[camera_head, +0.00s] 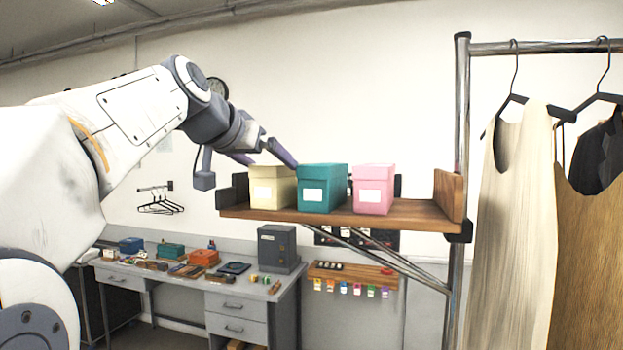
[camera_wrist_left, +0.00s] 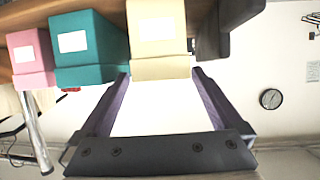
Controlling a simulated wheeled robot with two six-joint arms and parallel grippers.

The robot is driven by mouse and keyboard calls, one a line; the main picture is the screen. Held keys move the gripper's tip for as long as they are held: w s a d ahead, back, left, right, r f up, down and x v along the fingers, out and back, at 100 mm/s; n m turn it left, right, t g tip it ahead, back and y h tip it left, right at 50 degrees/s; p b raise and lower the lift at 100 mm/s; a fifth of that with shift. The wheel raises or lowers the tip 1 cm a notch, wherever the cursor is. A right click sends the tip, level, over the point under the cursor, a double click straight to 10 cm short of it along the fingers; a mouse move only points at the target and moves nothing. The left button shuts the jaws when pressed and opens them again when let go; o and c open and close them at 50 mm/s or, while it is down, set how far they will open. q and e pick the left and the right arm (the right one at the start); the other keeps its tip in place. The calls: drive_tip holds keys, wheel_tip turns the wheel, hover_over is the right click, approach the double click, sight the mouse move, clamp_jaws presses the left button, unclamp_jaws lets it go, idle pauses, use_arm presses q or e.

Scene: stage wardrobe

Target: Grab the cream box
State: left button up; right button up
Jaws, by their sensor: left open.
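The cream box (camera_head: 272,188) has a lid and a white label. It stands upright at the left end of a wooden shelf (camera_head: 400,214), beside a teal box (camera_head: 322,188). My left gripper (camera_head: 272,162) is open and empty, at lid height by the cream box. In the left wrist view, which looks upside down, the cream box (camera_wrist_left: 157,35) lies ahead, with the open fingertips (camera_wrist_left: 160,73) near the two sides of its lid. I cannot tell whether they touch it. My right gripper is not in view.
A pink box (camera_head: 373,189) stands right of the teal one, close by. The shelf has raised ends (camera_head: 449,193) and hangs from a metal rack post (camera_head: 461,140). Clothes (camera_head: 520,210) hang at the right. A cluttered desk (camera_head: 215,278) is lower left.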

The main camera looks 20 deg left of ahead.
use_arm(q)
drive_tip(key=shift+w+f, duration=0.25)
drive_tip(key=shift+w, duration=0.45)
drive_tip(key=p+x, duration=0.3)
drive_tip(key=x, duration=0.1)
drive_tip(key=shift+p, duration=0.3)
drive_tip(key=shift+w+f, duration=0.3)
drive_tip(key=shift+w, duration=0.2)
drive_tip(key=c, duration=1.4)
